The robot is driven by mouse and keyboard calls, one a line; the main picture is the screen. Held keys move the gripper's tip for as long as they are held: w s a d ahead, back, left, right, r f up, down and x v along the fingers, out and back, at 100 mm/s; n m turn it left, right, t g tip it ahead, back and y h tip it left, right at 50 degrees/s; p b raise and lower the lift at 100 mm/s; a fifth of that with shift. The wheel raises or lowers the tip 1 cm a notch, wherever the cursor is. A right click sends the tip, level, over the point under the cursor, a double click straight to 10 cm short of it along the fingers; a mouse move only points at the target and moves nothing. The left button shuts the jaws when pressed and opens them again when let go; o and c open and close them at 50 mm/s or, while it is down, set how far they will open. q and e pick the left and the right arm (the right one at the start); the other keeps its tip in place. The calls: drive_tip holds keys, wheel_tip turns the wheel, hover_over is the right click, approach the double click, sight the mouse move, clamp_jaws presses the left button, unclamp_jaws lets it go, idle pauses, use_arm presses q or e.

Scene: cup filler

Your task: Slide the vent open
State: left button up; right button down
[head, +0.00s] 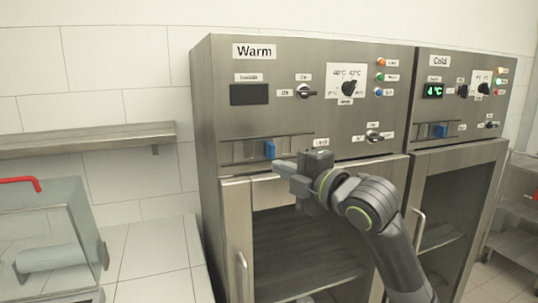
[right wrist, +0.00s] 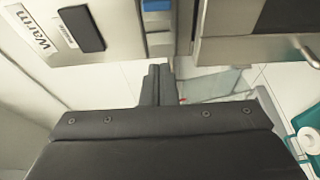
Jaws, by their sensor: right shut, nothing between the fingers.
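The vent on the Warm cabinet is a horizontal slotted strip (head: 240,151) with a blue slider tab (head: 270,149), which stands right of the strip's left end. The blue tab also shows at the top edge of the right wrist view (right wrist: 157,5). My right gripper (head: 281,168) is shut and empty, just below and slightly right of the tab, its fingers pointing left. In the wrist view its closed fingers (right wrist: 157,86) lie below the tab, apart from it in the picture; whether they touch the cabinet front I cannot tell. My left gripper is not in view.
Switches and a dial (head: 348,88) sit above and right of the vent. The Warm door handle (head: 242,275) projects below. The Cold cabinet (head: 462,120) stands to the right with its own blue tab (head: 441,130). A wall shelf (head: 85,140) and a clear case (head: 50,235) are at left.

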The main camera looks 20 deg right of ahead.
sight(271, 150)
drive_tip(key=p+x, duration=0.4)
drive_tip(key=x, duration=0.6)
drive_tip(key=shift+a+r, duration=0.1)
drive_tip(key=shift+r, duration=0.05)
drive_tip(key=d+p, duration=0.1)
drive_tip(key=d, duration=0.2)
drive_tip(key=shift+w+p, duration=0.15)
drive_tip(key=shift+p, duration=0.2)
drive_tip(key=shift+d, duration=0.65)
drive_tip(key=shift+a, duration=0.1)
